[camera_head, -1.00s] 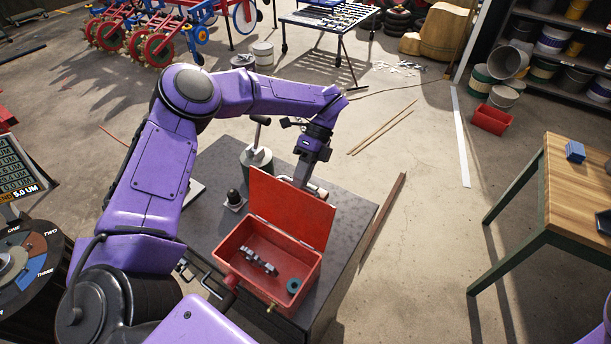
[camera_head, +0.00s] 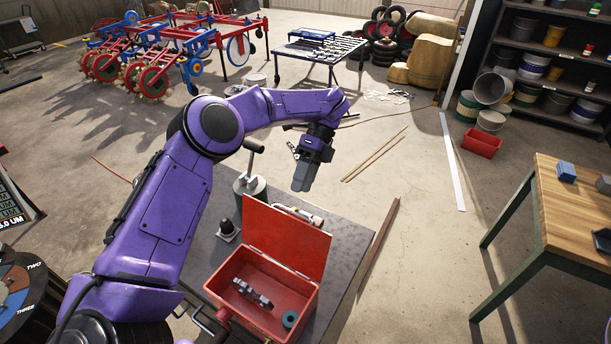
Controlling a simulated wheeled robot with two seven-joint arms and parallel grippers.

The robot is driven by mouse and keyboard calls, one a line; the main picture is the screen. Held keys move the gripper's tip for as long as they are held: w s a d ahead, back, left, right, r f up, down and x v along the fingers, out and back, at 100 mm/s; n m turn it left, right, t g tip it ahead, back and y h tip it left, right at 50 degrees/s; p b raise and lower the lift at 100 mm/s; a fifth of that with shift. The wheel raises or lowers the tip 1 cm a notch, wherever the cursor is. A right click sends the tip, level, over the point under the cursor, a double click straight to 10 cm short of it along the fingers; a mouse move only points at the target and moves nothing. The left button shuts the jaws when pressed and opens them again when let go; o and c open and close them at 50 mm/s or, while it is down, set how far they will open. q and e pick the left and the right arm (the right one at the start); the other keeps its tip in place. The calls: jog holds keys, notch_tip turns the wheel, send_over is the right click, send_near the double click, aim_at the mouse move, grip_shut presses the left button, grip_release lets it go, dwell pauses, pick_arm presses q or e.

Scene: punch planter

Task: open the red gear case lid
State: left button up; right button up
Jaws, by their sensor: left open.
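The red gear case (camera_head: 222,287) stands on the dark metal table. Its lid (camera_head: 287,240) is swung up and leans back upright at the far side. Inside the case lie a grey toothed part (camera_head: 253,294) and a small dark teal ring (camera_head: 290,319). My left gripper (camera_head: 302,186) is above and behind the lid, pointing down, apart from it and empty. Its fingers show close together from this side. My right gripper is not in view.
A grey cylinder with a lever (camera_head: 250,190) and a small black-topped piece (camera_head: 227,229) stand left of the lid. A cylindrical tool (camera_head: 300,215) lies behind it.

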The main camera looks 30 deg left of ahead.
pick_arm(q)
jog(key=p+v, duration=0.1)
jog(key=v, duration=0.2)
jog(key=shift+w+r, duration=0.1)
jog(key=shift+r, duration=0.15)
